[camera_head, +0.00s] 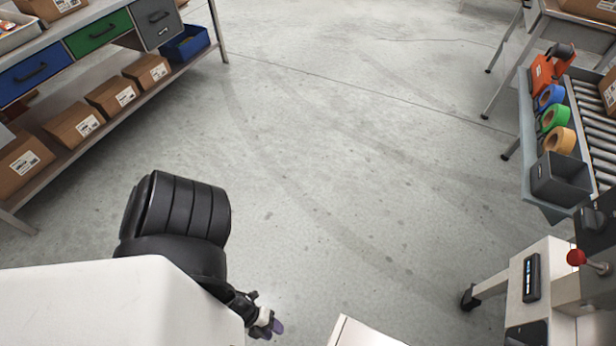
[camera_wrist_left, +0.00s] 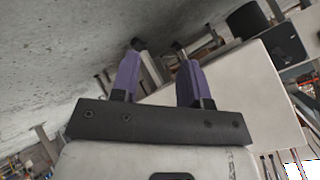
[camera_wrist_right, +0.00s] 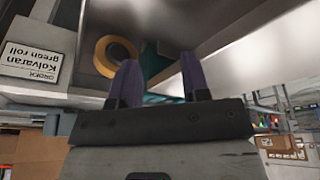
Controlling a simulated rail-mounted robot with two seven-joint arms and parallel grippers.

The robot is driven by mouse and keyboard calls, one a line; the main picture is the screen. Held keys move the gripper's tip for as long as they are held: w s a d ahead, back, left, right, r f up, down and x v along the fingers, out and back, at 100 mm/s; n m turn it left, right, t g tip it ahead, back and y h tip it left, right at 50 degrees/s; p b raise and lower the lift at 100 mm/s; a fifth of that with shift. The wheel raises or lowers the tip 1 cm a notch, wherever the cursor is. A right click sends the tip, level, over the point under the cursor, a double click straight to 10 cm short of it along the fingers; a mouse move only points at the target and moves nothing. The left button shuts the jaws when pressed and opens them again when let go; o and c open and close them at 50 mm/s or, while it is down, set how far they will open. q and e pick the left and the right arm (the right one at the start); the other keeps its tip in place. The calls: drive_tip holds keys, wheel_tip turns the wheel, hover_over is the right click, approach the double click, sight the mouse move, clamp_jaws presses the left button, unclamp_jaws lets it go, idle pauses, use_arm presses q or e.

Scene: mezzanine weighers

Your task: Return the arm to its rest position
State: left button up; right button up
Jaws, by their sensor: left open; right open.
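My left gripper (camera_head: 268,325) shows at the bottom of the head view, low over bare floor, beside my black and white arm links. In the left wrist view its two purple fingers (camera_wrist_left: 157,65) stand apart with nothing between them. My right gripper is out of the head view. In the right wrist view its purple fingers (camera_wrist_right: 157,78) are apart. Behind them are a tan tape roll (camera_wrist_right: 103,58), a teal thing and a metal surface (camera_wrist_right: 215,22). I see no object held there; how near the fingers are to these things is unclear.
A shelf rack (camera_head: 110,120) with cartons and drawers stands at left. At right are a roller conveyor (camera_head: 594,125), a tray of tape rolls (camera_head: 552,120) and a machine with a red knob (camera_head: 577,257). The middle floor is clear.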

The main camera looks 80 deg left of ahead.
use_arm(q)
drive_tip(key=w+a+r+n+g+y, duration=0.25)
drive_tip(key=a+n+y, duration=0.2)
drive_tip(key=n, duration=0.25)
drive_tip(key=w+r+n+g+p, duration=0.1)
drive_tip(key=w+r+n+p, duration=0.25)
drive_tip(key=r, duration=0.85)
drive_tip(key=w+d+r+n+p, duration=0.15)
drive_tip(key=w+r, duration=0.35)
drive_tip(key=r, duration=0.6)
drive_tip(key=w+r+n+g+p, duration=0.1)
drive_tip(key=w+r+n+p, duration=0.25)
drive_tip(key=r, duration=0.85)
wheel_tip(320, 180, up, 39)
drive_tip(key=w+p, duration=0.1)
drive_tip(key=p, duration=3.8)
drive_tip(key=shift+t+y+p, duration=0.3)
drive_tip(key=shift+t+y, duration=0.05)
drive_tip(key=shift+d+f, duration=0.1)
